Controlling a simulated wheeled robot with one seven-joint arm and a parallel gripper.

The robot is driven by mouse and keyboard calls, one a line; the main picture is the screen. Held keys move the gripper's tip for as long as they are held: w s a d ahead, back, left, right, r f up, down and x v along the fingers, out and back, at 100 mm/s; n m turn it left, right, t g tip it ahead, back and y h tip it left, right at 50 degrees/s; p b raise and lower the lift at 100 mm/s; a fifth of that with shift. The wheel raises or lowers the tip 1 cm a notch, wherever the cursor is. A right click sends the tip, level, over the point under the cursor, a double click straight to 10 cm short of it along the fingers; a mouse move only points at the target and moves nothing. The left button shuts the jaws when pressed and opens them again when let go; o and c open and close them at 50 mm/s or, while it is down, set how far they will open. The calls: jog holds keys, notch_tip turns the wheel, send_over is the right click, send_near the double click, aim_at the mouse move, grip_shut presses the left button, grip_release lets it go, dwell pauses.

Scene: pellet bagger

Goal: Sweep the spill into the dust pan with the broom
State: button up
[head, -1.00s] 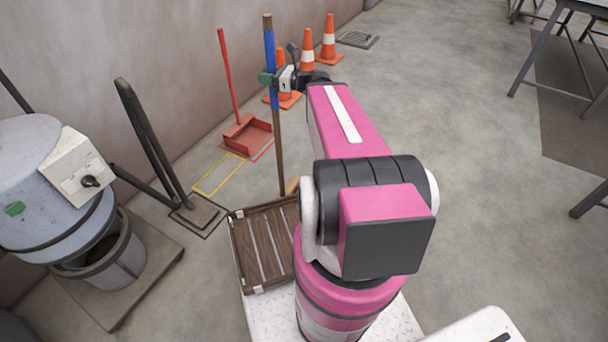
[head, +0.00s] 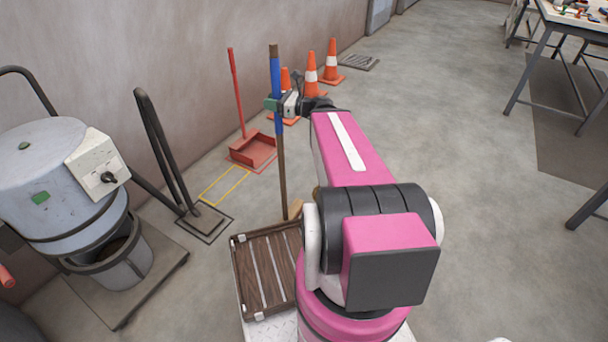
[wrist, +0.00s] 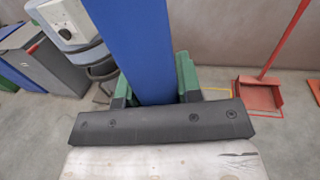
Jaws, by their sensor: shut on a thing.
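My gripper (head: 275,103) is shut on the blue grip of the broom (head: 275,76) and holds it upright. In the wrist view the blue handle (wrist: 140,45) stands between the green finger pads. The broom's wooden stick runs down behind my tray, and its head is mostly hidden by my arm. The red dust pan (head: 255,149) with its long upright handle stands on the floor by the wall, left of the broom. It also shows at the right in the wrist view (wrist: 261,97). I see no spill in these frames.
Several orange cones (head: 312,72) stand along the wall beyond my gripper. A yellow floor outline (head: 225,186) lies empty beside the dust pan. A grey drum machine (head: 60,185) and a black hand truck (head: 165,150) stand at left. Open floor lies at right; a table (head: 575,25) is far right.

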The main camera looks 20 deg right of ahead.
jog(key=shift+d, duration=0.1)
jog(key=w+d+m+t+h, duration=0.1)
jog(key=w+d, duration=0.2)
jog(key=d, duration=1)
jog(key=w+d, duration=0.3)
jog(key=d, duration=0.9)
jog(key=w+d+m+t+h, duration=0.1)
jog(key=w+d, duration=0.1)
jog(key=d, duration=1.1)
jog(key=f, duration=0.4)
jog(key=shift+w+f, duration=0.2)
jog(key=shift+f, duration=0.15)
jog(key=shift+s, duration=0.1)
